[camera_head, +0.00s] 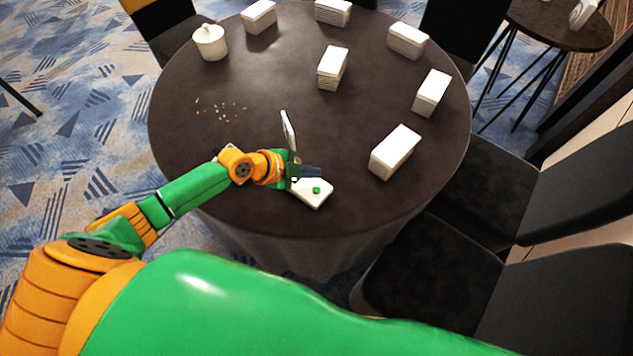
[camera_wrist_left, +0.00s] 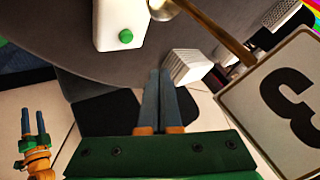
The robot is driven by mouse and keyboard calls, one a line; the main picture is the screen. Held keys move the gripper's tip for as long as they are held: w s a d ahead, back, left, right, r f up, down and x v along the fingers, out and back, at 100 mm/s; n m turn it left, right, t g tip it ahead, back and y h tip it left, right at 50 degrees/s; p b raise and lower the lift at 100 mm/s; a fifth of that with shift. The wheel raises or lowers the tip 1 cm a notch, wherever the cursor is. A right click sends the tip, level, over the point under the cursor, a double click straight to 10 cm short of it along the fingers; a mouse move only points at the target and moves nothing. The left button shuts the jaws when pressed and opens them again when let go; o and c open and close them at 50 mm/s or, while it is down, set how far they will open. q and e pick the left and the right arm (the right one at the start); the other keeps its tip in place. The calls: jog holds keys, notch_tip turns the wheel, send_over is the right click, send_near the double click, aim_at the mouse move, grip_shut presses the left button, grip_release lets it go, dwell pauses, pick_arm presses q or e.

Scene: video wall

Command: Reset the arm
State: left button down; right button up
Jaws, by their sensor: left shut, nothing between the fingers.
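My left gripper (camera_head: 311,172) is in the head view above the near part of the round table (camera_head: 240,140). In the left wrist view its two fingers (camera_wrist_left: 164,85) lie together, shut and empty. A white box with a green knob (camera_head: 319,200) lies just below the gripper in the head view and at the top of the left wrist view (camera_wrist_left: 108,30); it looks apart from the fingers. My right gripper (camera_wrist_left: 33,120) shows small at the lower left of the left wrist view, its fingers apart. It is not in the head view.
A thin upright card (camera_head: 288,132) stands beside the left gripper; its "3" shows in the wrist view (camera_wrist_left: 260,90). Several white boxes, one at the right (camera_head: 396,152), and a white lidded pot (camera_head: 210,43) stand on the table. Crumbs (camera_head: 222,110) lie left; black chairs (camera_head: 440,275) stand right.

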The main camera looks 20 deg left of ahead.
pick_arm(q)
jog(key=shift+r, duration=0.1)
dwell(0.3)
jog(key=s+d+n+g, duration=0.2)
jog(key=s+d+n, duration=0.35)
jog(key=s, duration=0.45)
jog(key=s+a+n+g+y, duration=0.1)
jog(key=s+a+n+y, duration=0.5)
jog(key=s+a+n, duration=0.4)
notch_tip(320, 180, down, 15)
jog(key=d+g, duration=0.1)
jog(key=s+a+f+g, duration=0.1)
jog(key=s+a+f, duration=0.1)
jog(key=s+f, duration=0.9)
jog(key=shift+s+g, duration=0.3)
jog(key=shift+s, duration=0.9)
jog(key=shift+f, duration=0.1)
